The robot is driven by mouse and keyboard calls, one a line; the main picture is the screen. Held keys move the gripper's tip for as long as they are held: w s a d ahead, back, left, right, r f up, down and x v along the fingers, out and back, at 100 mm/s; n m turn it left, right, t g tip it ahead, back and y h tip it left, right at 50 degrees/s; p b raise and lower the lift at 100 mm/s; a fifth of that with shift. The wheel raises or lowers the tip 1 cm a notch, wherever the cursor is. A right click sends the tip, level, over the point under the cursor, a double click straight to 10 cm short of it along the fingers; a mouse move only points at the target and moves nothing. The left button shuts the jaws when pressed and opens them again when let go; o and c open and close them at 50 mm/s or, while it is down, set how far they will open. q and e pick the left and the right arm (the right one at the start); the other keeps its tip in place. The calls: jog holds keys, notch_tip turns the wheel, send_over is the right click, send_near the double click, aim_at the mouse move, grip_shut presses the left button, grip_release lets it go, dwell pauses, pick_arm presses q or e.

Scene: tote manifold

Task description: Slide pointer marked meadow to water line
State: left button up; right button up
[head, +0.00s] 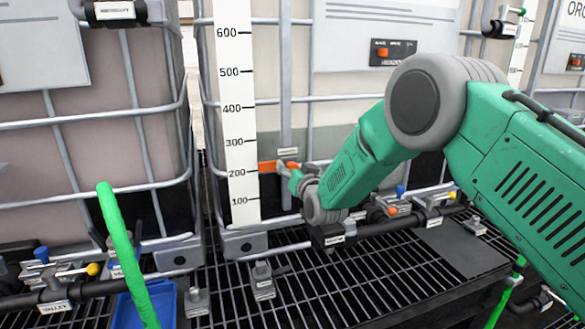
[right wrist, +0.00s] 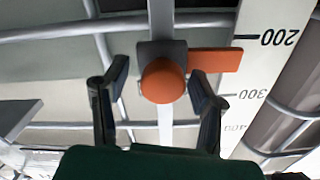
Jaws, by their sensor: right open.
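An orange pointer (head: 267,167) sits on a vertical rail beside the white scale (head: 238,110) of the middle tote, a little above the 200 mark. Its small label (head: 288,152) is too small to read. In the right wrist view, which is upside down, its orange flag (right wrist: 215,61) reaches the scale and its round orange knob (right wrist: 163,81) faces me. My right gripper (head: 287,172) is open, with its fingers (right wrist: 157,75) on either side of the knob. A tone change in the tote wall (head: 322,127), between 300 and 400, looks like the water line. My left gripper is out of view.
Metal cage bars (head: 340,98) cross the tote front. Below are valves and black pipes (head: 430,214) over a dark grating (head: 330,285). A bright green hose (head: 127,255) rises at front left near a blue bin (head: 160,304). Another tote (head: 90,140) stands left.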

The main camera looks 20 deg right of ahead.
aim_at(288, 138)
jog(key=shift+w+a, duration=0.15)
grip_shut()
notch_tip(288, 138, up, 7)
jog(key=shift+r+p, duration=0.2)
jog(key=shift+p, duration=0.85)
grip_release()
jog(key=shift+f, duration=0.15)
jog(key=shift+s, duration=0.25)
jog(key=s, duration=1.1)
jog(key=shift+s+d, duration=0.25)
jog(key=shift+d, duration=0.05)
